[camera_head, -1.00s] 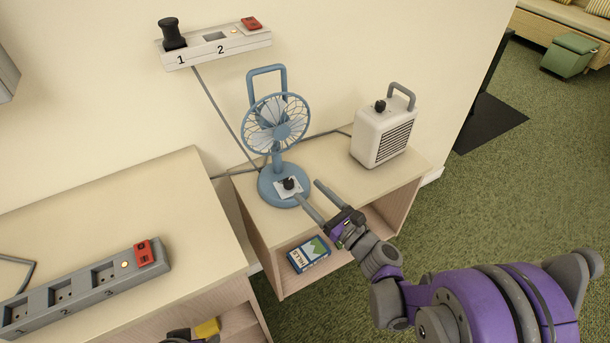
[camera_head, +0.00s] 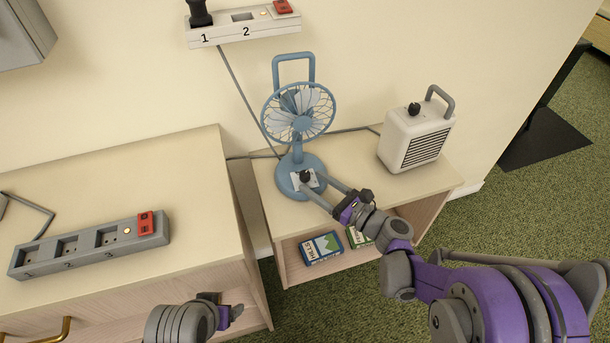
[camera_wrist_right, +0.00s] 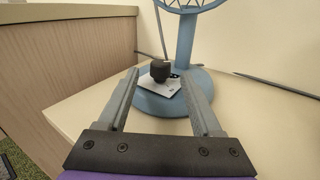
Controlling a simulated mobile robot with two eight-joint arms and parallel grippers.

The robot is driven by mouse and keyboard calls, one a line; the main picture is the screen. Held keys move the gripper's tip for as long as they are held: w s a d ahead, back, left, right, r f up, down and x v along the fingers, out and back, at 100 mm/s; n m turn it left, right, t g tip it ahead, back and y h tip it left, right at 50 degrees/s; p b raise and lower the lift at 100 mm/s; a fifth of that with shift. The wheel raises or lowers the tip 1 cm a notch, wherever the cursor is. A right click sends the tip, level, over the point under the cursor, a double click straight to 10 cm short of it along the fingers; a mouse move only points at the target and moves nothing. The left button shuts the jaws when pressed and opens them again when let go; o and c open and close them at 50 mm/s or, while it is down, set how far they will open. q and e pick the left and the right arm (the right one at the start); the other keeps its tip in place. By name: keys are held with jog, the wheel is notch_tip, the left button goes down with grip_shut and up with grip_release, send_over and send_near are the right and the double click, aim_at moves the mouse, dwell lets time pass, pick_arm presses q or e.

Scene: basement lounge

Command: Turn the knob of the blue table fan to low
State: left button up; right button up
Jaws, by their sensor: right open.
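The blue table fan (camera_head: 299,112) stands upright on the low wooden shelf unit against the wall. Its black knob (camera_head: 305,176) sits on a white plate on the round blue base (camera_head: 288,181). My right gripper (camera_head: 314,186) is open at the base, with its fingers reaching toward the knob. In the right wrist view the knob (camera_wrist_right: 160,70) shows between and just beyond the two fingertips, with no visible grip on it. My left gripper (camera_head: 222,309) is low in the head view, in front of the left cabinet; its fingers are mostly hidden.
A white heater (camera_head: 415,136) with its own black knob stands right of the fan. A grey power strip (camera_head: 90,246) lies on the left cabinet. A wall strip (camera_head: 243,25) hangs above. Boxes (camera_head: 320,247) lie on the lower shelf. Bare shelf top lies between fan and heater.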

aim_at(309, 179)
jog(key=shift+x, duration=2.15)
jog(key=shift+c, duration=0.4)
grip_shut()
